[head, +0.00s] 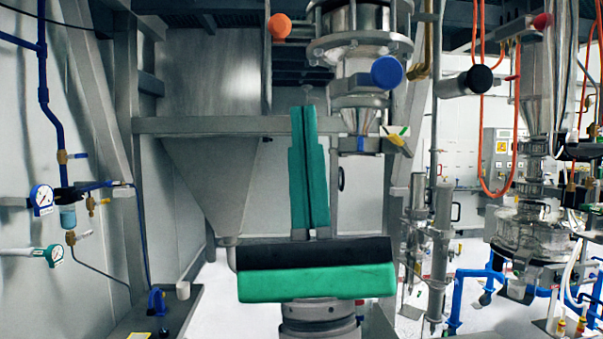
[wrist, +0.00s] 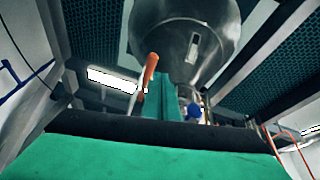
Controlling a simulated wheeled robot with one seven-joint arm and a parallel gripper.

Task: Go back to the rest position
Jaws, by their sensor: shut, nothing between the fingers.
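My gripper (head: 304,112) points straight up in the middle of the head view, in front of the steel equipment. Its two green fingers are pressed together with only a dark seam between them, and they hold nothing. The green and black gripper body lies level beneath them, on my grey wrist. In the wrist view the shut fingers (wrist: 164,85) rise beyond the green body, below a large steel vessel (wrist: 185,35). The fingertips seem to touch nothing in the head view.
A steel hopper (head: 205,165) and frame stand behind on the left. The sifter column (head: 358,60) hangs behind at the upper right, with an orange knob (head: 281,26) and a blue knob (head: 387,71) near it. Gauges and blue pipes (head: 48,95) line the left wall.

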